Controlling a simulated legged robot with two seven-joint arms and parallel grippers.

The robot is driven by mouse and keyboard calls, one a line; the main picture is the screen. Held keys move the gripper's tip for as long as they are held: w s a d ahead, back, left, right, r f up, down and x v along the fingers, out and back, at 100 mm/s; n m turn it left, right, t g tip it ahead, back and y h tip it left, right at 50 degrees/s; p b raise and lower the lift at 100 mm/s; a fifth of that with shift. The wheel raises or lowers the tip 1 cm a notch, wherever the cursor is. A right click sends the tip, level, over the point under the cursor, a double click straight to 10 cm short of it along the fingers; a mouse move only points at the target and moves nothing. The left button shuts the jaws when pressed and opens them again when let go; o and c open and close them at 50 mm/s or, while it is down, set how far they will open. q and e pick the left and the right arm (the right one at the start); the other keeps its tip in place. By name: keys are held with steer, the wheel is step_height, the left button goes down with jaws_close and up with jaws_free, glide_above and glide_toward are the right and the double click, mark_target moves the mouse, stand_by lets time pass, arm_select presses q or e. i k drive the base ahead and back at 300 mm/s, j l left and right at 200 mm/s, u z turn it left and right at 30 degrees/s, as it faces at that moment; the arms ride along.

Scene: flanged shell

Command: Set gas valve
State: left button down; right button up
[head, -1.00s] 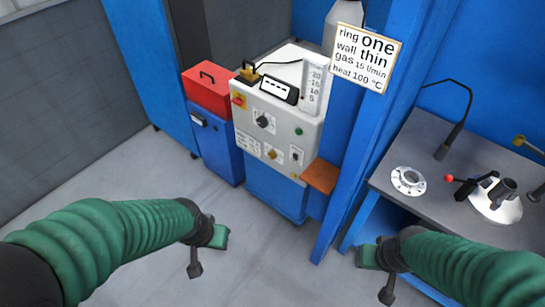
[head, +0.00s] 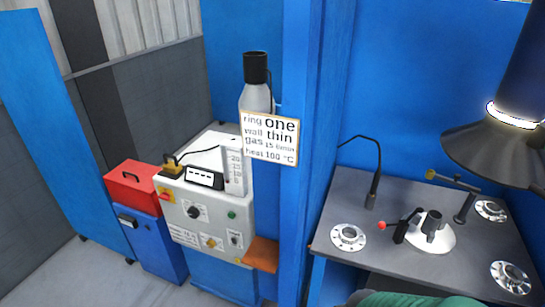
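A grey control cabinet (head: 180,222) stands left of a blue post. Its front has a black dial (head: 193,211), a small brass knob (head: 210,243) low down and a switch (head: 234,239) beside it. A clear flow scale (head: 235,172) with numbers stands at its top right. A sign (head: 269,138) reads ring one, wall thin, gas 15 l/min, heat 100 °C. I cannot read the gas setting. A grey gas bottle (head: 257,98) with a black top stands behind. Neither gripper is in view; only my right arm's green sleeve shows at the bottom edge.
A red box (head: 131,184) sits on a blue cabinet at left. An orange shelf (head: 261,252) juts from the grey cabinet's right side. At right, a grey bench (head: 390,225) holds several flanged rings and a fixture with a red-knobbed lever (head: 382,225). A dark hood (head: 505,150) hangs above.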

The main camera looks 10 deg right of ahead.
mark_target(210, 243)
steer(key=i+l+z, duration=0.25)
steer(key=i+l, duration=0.45)
steer(key=i, duration=0.1)
